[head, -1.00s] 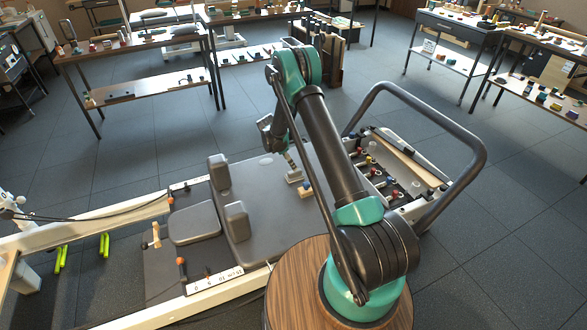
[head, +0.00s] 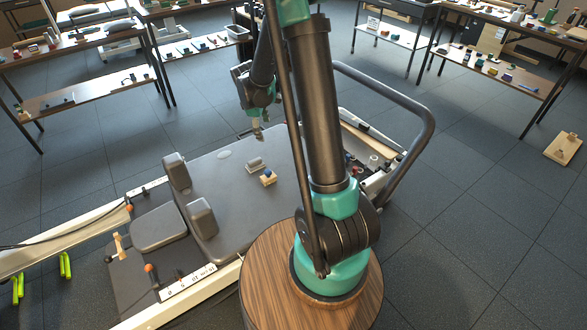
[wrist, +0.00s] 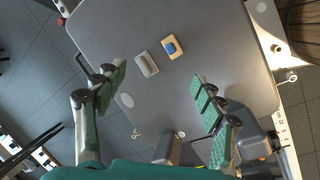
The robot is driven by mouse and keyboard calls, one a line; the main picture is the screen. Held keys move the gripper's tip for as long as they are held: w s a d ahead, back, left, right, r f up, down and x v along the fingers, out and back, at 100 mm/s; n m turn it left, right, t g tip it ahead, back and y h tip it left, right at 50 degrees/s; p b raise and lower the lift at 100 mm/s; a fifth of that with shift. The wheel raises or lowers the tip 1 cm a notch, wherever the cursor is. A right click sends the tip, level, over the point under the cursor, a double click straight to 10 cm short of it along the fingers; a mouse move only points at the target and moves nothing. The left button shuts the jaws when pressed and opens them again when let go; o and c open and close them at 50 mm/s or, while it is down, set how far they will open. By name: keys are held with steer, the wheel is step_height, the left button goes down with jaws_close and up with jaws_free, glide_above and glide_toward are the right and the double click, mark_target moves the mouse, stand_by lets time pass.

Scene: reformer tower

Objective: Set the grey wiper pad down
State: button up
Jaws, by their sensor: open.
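The grey wiper pad (head: 255,164) lies on the dark grey padded carriage (head: 228,182) of the reformer. In the wrist view the pad (wrist: 147,64) is a small grey block with a pale edge, lying flat. My gripper (head: 258,132) is raised above the carriage, clear of the pad. In the wrist view its green-padded fingers (wrist: 160,80) are wide apart with nothing between them. A wooden block with a blue top (wrist: 172,47) lies beside the pad, apart from it; it also shows in the head view (head: 268,177).
Two grey shoulder rests (head: 202,217) and a headrest (head: 158,228) stand at the carriage's left end. A dark curved bar (head: 420,105) rises at the right. A round wooden stand (head: 262,285) is in front. Cluttered tables line the back. Much of the carriage is bare.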

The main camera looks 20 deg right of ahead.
steer(key=s+d+r+m+t+y, duration=0.1)
steer(key=s+m, duration=0.5)
steer(key=s, duration=0.8)
steer(key=s+d+r+m+y, duration=0.1)
steer(key=s+m, duration=0.5)
steer(key=s, duration=0.8)
steer(key=shift+s+d+r+t, duration=0.15)
steer(key=shift+d+r+t, duration=0.25)
steer(key=shift+d+r, duration=0.45)
steer(key=shift+a+r, duration=0.1)
steer(key=shift+a, duration=0.05)
